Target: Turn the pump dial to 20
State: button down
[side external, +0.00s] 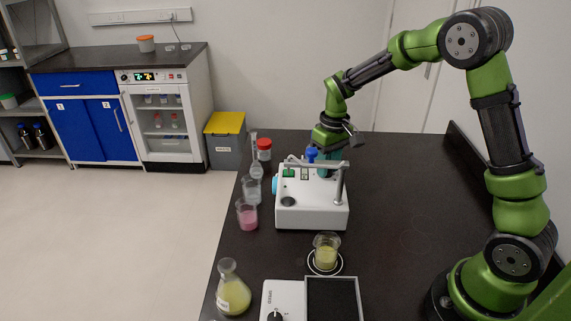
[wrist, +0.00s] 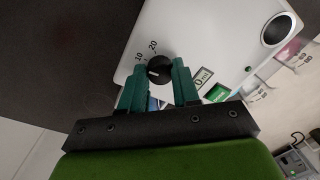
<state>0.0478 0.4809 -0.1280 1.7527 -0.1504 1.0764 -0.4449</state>
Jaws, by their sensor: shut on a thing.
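The pump is a white box (side external: 312,212) on the dark bench in the side external view. Its top face (wrist: 212,30) fills the upper part of the wrist view. The pump dial (wrist: 159,70) is a round black knob with a short white mark pointing left in the picture. Printed numbers 10 and 20 stand above and to its left; the mark does not point at the 20. My gripper (wrist: 158,75) has its teal fingers on either side of the dial, shut on it. In the side external view my gripper (side external: 327,166) is over the pump's back; the dial is hidden there.
A beaker with yellow liquid (side external: 326,257) stands in front of the pump. A pink beaker (side external: 247,216), a clear beaker (side external: 252,192) and a yellow flask (side external: 233,291) stand at the left edge. A white stirrer (side external: 284,301) is at the front. The bench right of the pump is clear.

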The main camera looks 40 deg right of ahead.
jog(key=m, duration=0.5)
jog(key=shift+m, duration=0.3)
jog(key=shift+a+r+m, duration=0.1)
jog(key=shift+m, duration=2.2)
jog(key=shift+t, duration=0.3)
jog(key=c, duration=0.8)
grip_release()
jog(key=r, duration=1.6)
jog(key=shift+s+d+r, duration=0.3)
jog(key=shift+s+r, duration=0.1)
